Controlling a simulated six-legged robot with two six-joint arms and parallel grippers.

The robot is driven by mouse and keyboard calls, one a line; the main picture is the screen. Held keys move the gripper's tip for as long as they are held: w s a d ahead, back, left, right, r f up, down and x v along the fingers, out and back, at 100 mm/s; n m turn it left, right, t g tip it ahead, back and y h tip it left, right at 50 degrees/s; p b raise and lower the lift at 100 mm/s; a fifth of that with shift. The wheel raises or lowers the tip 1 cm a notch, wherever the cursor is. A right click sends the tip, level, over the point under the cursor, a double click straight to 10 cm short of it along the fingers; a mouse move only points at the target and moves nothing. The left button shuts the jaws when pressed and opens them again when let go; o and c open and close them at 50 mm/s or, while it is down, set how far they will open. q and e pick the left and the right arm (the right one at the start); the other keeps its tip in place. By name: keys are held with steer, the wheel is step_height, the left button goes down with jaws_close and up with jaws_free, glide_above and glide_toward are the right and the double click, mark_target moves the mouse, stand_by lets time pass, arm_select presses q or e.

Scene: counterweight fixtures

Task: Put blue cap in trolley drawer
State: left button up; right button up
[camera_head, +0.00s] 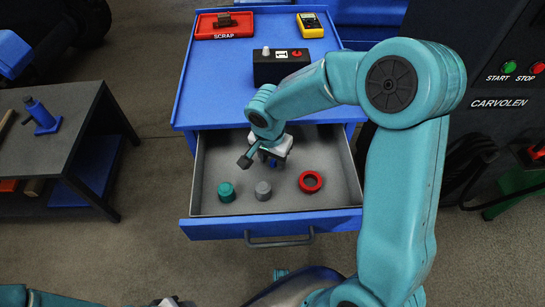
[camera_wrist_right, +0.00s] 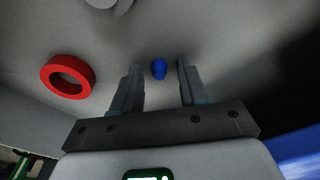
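The blue cap (camera_wrist_right: 159,69) shows in the right wrist view against the grey drawer floor, between the fingertips with a gap on each side. The trolley drawer (camera_head: 335,212) is pulled open. My right gripper (camera_head: 258,160) is inside the drawer's outline, toward its back, in the head view. In the right wrist view the right gripper (camera_wrist_right: 158,72) is open, and its fingers do not touch the cap. In the head view the gripper mostly hides the cap. My left arm shows only at the bottom left edge; its fingers cannot be made out.
The drawer also holds a teal cap (camera_head: 226,191), a grey cap (camera_head: 263,190) and a red ring (camera_head: 310,181). On the trolley top (camera_head: 220,85) are a red scrap tray (camera_head: 224,33), a black block (camera_head: 280,66) and a yellow meter (camera_head: 310,26). A dark table (camera_head: 65,125) stands left.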

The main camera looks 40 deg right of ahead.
steer(key=shift+r, duration=0.1)
steer(key=shift+r+p, duration=0.2)
steer(key=shift+p, duration=0.15)
step_height(320, 180, up, 12)
steer(key=a+p, duration=0.1)
steer(key=shift+s+f, duration=0.15)
steer(key=shift+s, duration=0.2)
steer(key=shift+a, duration=0.15)
